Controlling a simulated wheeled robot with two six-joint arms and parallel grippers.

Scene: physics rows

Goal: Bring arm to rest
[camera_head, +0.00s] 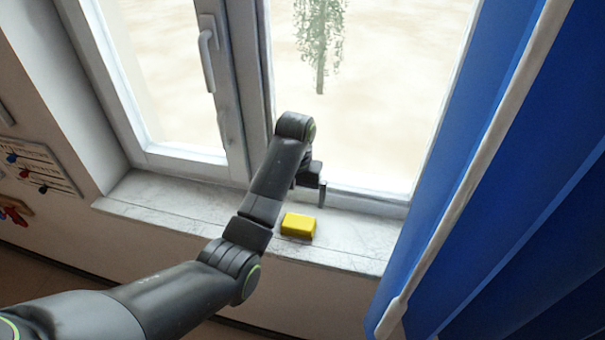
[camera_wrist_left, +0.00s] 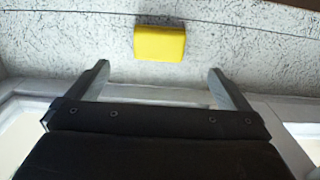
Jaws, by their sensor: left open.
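My left arm reaches in from the left in the head view to the windowsill. My left gripper (camera_head: 308,190) is above the sill, near the window frame, and its fingers are partly hidden by the arm. In the left wrist view the left gripper (camera_wrist_left: 160,80) shows two fingers spread apart with nothing between them. A yellow block (camera_head: 298,225) lies on the sill near its front edge, apart from the gripper. The yellow block also shows in the left wrist view (camera_wrist_left: 159,42), beyond the fingertips. My right gripper is not in view.
The pale stone windowsill (camera_head: 170,200) is otherwise bare. A closed window with a handle (camera_head: 207,55) stands behind it. A blue curtain (camera_head: 500,200) hangs at the right, with a pale rod (camera_head: 470,175) along it. A board with small items (camera_head: 35,170) is on the left wall.

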